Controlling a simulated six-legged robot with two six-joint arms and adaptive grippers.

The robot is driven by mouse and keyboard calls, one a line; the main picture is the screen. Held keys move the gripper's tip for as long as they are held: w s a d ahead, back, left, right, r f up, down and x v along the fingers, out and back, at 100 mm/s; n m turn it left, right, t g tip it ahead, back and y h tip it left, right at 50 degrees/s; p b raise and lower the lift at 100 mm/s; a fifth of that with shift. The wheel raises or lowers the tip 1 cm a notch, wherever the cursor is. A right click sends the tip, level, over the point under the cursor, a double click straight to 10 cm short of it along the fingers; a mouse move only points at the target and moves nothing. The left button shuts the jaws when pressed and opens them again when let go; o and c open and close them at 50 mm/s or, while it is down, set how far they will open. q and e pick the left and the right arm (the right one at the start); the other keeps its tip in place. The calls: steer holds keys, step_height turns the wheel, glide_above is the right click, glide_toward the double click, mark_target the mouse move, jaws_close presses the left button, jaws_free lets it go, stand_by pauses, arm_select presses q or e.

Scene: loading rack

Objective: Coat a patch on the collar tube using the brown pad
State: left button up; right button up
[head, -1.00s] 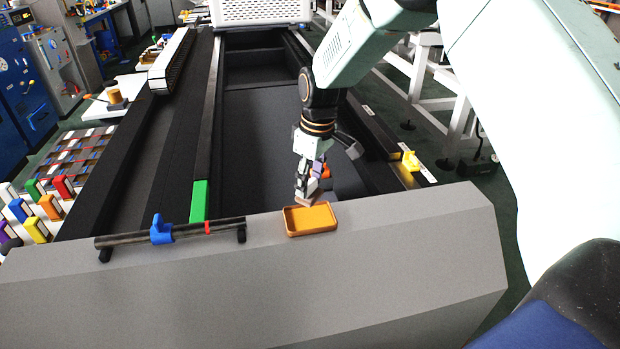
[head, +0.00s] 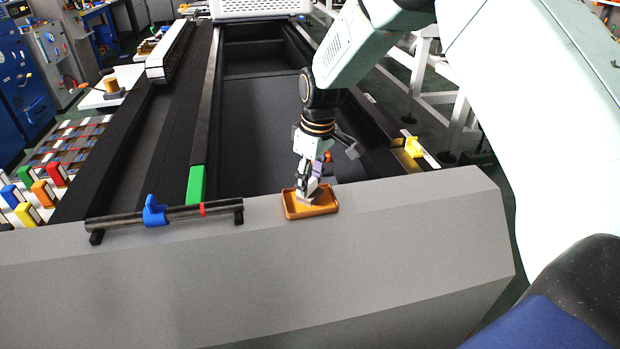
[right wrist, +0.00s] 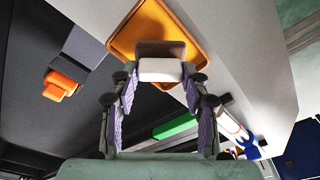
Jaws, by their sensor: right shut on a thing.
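The collar tube (head: 180,214) is dark and lies across low supports on the grey ledge. It carries a blue collar (head: 154,212) and a narrow red band (head: 202,209). My right gripper (head: 307,191) is over the orange-brown tray (head: 290,212), to the right of the tube. In the right wrist view my right gripper (right wrist: 160,88) is shut on the pad's white handle (right wrist: 160,70). The brown pad (right wrist: 160,48) is at its far side, down at the tray (right wrist: 124,38). I cannot tell whether it touches the tray floor. My left gripper is not in view.
A green block (head: 196,185) lies behind the tube. A yellow piece (head: 413,147) sits on the right rail. An orange piece (right wrist: 62,84) shows in the right wrist view. The grey ledge (head: 400,220) is clear to the right of the tray.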

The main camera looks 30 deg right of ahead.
mark_target(310, 183)
steer(key=shift+f, duration=0.55)
stand_by(0.9)
steer(key=shift+s+f, duration=0.1)
stand_by(1.6)
step_height(310, 183, up, 2)
steer(key=shift+r+p, duration=0.1)
steer(key=shift+p, duration=1)
steer(key=shift+r+p, duration=2.2)
steer(key=shift+r, duration=0.35)
steer(key=shift+f, duration=0.15)
